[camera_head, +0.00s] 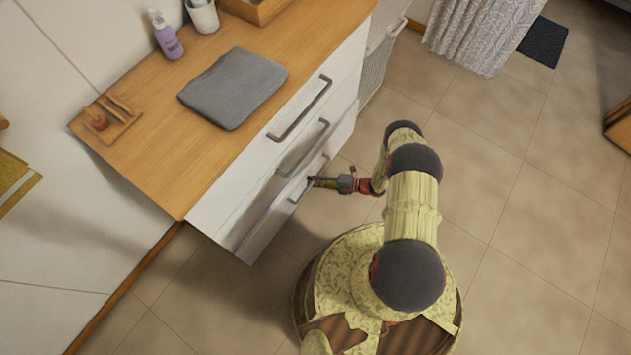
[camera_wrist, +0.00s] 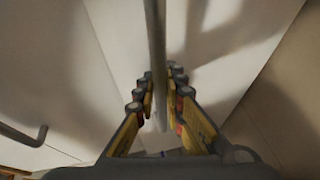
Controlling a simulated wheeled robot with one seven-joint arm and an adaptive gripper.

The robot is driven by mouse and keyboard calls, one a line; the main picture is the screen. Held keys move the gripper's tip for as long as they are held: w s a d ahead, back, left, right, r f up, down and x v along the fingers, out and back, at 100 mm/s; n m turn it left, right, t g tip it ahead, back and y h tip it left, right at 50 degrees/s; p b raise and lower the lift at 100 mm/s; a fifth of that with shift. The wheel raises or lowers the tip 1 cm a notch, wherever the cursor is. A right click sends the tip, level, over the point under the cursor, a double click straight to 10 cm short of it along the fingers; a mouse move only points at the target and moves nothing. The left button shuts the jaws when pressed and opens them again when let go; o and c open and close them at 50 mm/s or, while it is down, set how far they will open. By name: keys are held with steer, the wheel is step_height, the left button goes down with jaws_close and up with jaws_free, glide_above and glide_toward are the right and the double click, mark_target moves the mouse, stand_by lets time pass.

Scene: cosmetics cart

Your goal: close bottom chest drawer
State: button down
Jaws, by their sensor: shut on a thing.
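The white chest has a wooden top (camera_head: 165,150) and drawers stacked one above another in the head view. The bottom drawer (camera_head: 262,238) is the lowest front and seems to stand out a little past the drawers above; how far is hard to tell. Its bar handle (camera_head: 324,166) is partly hidden by my gripper (camera_head: 312,182). In the wrist view my gripper (camera_wrist: 160,92) has its fingers on both sides of the grey handle bar (camera_wrist: 156,40), shut on it. The white drawer front (camera_wrist: 120,35) lies behind the bar.
On the chest top are a folded grey cloth (camera_head: 233,88), a purple bottle (camera_head: 168,42), a white cup (camera_head: 203,16) and a small wooden tray (camera_head: 124,126). A white basket (camera_head: 378,65) stands beyond the chest. The tiled floor (camera_head: 520,200) is open to the right.

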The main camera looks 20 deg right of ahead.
steer(key=shift+w+a, duration=0.6)
steer(key=shift+w, duration=0.35)
steer(key=c, duration=1.8)
jaws_free()
steer(key=shift+c, duration=0.2)
steer(key=v, duration=1.2)
steer(key=shift+a, duration=0.1)
